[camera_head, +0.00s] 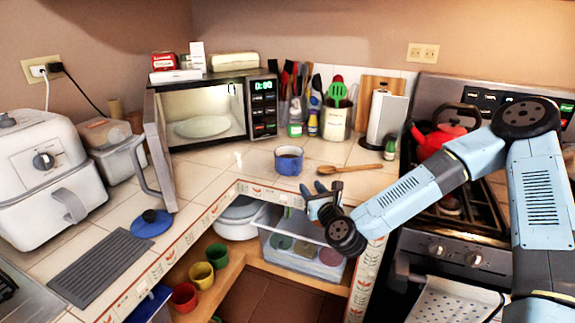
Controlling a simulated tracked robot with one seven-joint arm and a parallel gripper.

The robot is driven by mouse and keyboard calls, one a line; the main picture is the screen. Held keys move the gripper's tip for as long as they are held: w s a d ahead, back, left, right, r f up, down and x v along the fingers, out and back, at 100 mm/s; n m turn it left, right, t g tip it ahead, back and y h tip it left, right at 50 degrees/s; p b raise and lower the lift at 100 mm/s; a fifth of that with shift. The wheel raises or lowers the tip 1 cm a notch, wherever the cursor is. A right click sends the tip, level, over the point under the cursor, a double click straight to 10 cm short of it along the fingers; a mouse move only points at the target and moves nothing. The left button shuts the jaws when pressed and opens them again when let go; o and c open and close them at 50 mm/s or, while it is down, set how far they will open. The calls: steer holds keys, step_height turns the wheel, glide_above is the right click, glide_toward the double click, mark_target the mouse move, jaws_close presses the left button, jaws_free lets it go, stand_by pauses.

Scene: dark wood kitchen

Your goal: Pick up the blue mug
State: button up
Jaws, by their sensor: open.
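The blue mug (289,161) stands upright on the white tiled counter, near the inner corner edge and in front of the open microwave. My gripper (306,190) is just below and slightly right of the mug in the picture, at the counter's front edge. It is open and empty, and a gap shows between it and the mug. My arm reaches in from the right. The lower part of the gripper is partly hidden by my wrist.
A wooden spoon (350,168) lies right of the mug. The open microwave (215,110) with its door stands behind left. A utensil crock (337,122) and bottles stand behind. A red kettle (446,137) sits on the stove. Below the counter are a clear bin (300,249) and several colored cups.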

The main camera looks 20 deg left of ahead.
mark_target(298, 170)
steer(key=x, duration=0.6)
steer(key=shift+w+a, duration=0.25)
steer(key=shift+r+x, duration=0.1)
steer(key=shift+x, duration=1.25)
steer(key=shift+r+x, duration=0.15)
steer(key=shift+x, duration=1.15)
jaws_close()
